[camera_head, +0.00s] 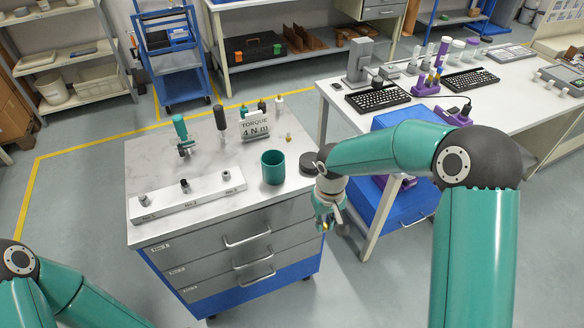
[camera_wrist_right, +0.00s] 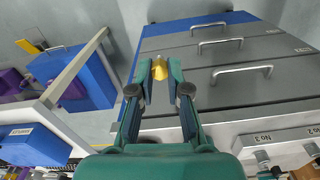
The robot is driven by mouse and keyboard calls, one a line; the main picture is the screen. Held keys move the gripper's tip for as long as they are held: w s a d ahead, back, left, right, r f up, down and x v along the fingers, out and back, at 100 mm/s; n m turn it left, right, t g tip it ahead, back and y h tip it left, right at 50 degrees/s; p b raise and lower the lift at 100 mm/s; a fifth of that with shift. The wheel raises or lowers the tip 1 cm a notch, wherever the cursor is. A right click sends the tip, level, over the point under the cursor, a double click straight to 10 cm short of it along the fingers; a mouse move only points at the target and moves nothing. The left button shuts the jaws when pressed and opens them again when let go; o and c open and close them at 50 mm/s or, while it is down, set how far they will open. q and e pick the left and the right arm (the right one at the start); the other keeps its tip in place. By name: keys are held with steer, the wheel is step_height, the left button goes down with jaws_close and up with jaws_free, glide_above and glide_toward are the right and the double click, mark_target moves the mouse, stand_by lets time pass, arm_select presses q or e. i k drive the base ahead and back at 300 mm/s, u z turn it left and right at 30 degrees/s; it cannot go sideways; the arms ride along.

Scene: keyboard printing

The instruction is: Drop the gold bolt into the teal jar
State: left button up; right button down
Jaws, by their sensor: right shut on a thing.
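The teal jar (camera_head: 272,168) stands upright and open on the white top of the workbench, near its front right part. My right gripper (camera_head: 328,222) is just off the bench's right front corner, to the right of the jar and lower in the picture. It is shut on the gold bolt (camera_wrist_right: 160,69), which sits between the fingertips in the right wrist view. The right gripper (camera_wrist_right: 160,76) hides part of the bolt there. The jar is not clearly visible in that view. Of my left arm only links show at the lower left; its gripper is out of view.
A black round object (camera_head: 308,163) lies beside the jar, near my right wrist. A white numbered block (camera_head: 188,195) with posts lies at the bench's left front. A torque sign (camera_head: 255,128), tools and a small yellowish piece (camera_head: 288,136) are farther back.

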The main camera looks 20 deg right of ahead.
mark_target(279, 175)
steer(key=k, duration=0.7)
steer(key=z, duration=0.3)
steer(key=i, duration=1.5)
steer(key=u, duration=0.05)
steer(key=k, duration=0.5)
steer(key=z, duration=1.9)
steer(key=i, duration=0.1)
steer(key=u, duration=3.1)
